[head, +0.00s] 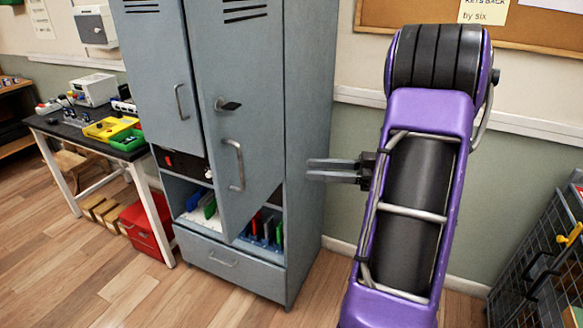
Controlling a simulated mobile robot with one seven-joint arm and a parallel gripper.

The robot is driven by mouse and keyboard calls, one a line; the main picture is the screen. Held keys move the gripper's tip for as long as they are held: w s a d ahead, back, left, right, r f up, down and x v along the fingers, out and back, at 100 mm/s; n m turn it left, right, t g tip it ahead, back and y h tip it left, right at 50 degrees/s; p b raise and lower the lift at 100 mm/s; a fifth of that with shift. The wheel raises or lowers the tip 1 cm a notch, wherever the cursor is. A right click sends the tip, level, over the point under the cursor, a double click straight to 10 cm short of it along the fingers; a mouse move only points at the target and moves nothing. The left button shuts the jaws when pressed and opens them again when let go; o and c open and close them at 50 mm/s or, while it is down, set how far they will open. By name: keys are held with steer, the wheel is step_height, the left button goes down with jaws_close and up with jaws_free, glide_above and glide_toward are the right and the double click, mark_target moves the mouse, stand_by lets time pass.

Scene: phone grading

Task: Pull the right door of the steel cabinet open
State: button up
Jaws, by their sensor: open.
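The grey steel cabinet (308,130) stands left of centre in the head view. Its right door (245,60) is partly open, its free left edge swung out toward me and its hinge side on the right. This door has a curved bar handle (240,165) and a dark latch (228,104) above it. The left door (155,60) looks shut and has its own bar handle (181,102). My gripper (310,170) is open and empty, fingers pointing left, to the right of the door handle and apart from it. It overlaps the cabinet's right side in the picture.
Shelves with coloured items show below the doors, above a closed drawer (225,262). A workbench (65,130) with yellow and green trays and a red box (145,235) are on the left. A dark wire crate (545,260) is at right. The floor in front is clear.

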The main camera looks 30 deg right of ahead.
steer(key=shift+v, duration=1.2)
steer(key=shift+w, duration=0.1)
